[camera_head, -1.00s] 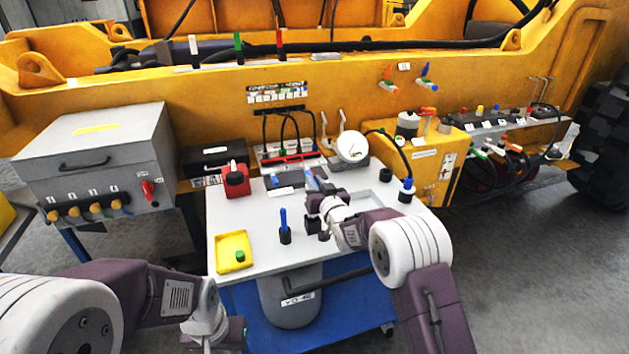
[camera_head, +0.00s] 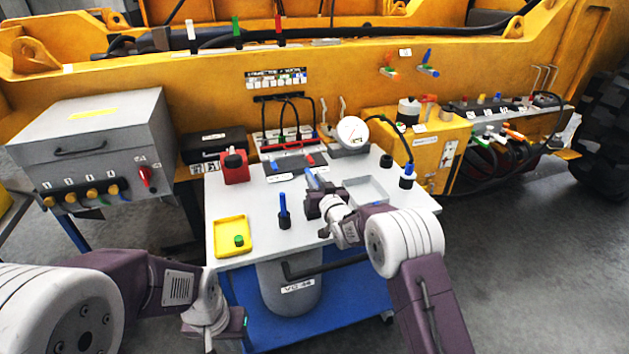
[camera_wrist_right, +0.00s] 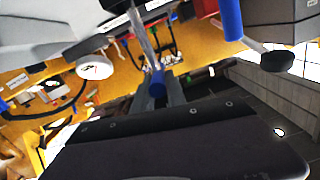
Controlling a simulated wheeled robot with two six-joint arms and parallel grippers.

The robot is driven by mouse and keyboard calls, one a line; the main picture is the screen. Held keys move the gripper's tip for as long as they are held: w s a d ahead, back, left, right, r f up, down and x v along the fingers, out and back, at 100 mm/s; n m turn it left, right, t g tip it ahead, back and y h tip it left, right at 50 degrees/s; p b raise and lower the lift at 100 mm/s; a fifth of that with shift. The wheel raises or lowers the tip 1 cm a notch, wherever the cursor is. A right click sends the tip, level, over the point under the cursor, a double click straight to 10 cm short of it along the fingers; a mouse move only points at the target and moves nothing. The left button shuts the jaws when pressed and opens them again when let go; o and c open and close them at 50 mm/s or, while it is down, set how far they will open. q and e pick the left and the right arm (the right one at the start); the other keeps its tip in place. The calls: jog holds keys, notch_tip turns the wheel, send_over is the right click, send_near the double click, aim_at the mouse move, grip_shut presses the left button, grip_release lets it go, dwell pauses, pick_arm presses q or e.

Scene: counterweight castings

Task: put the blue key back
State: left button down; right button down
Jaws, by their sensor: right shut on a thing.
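My right gripper (camera_head: 316,194) is over the middle of the white cart top, shut on a blue-handled key (camera_head: 312,178). In the right wrist view the blue key (camera_wrist_right: 157,82) sits between the fingers, with a grey shaft beyond it. A dark board (camera_head: 290,165) with a blue mark and a red mark lies just behind the gripper. Whether the key touches the board cannot be told. Another blue upright piece (camera_head: 283,208) stands in a black holder left of the gripper. My left gripper (camera_head: 228,330) is low at the left, mostly hidden, its fingers unclear.
A yellow tray (camera_head: 220,250) with a green piece is at the cart's front left. A red block (camera_head: 235,167), a round gauge (camera_head: 352,131), a shallow grey tray (camera_head: 376,187) and a blue-topped black holder (camera_head: 407,178) stand around the top. The yellow machine frame (camera_head: 350,80) rises behind.

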jog(key=shift+f+b, duration=0.35)
jog(key=c, duration=1.3)
grip_release()
jog(key=shift+s, duration=0.15)
